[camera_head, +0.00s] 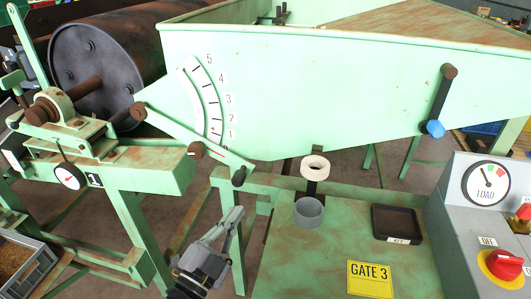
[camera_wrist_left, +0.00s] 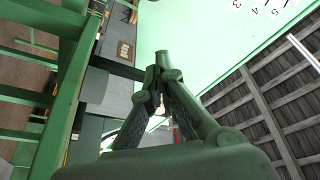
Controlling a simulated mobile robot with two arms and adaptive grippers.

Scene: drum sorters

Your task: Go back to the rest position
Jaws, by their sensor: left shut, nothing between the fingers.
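My left gripper (camera_head: 233,214) is low in the middle of the head view, with its fingers pointing up and slightly right. Its fingertips are together and hold nothing. My right gripper is not in either view.
A control box (camera_head: 466,220) stands at right. The large green hopper (camera_head: 320,90) hangs above. A dark drum (camera_head: 95,65) is at left.

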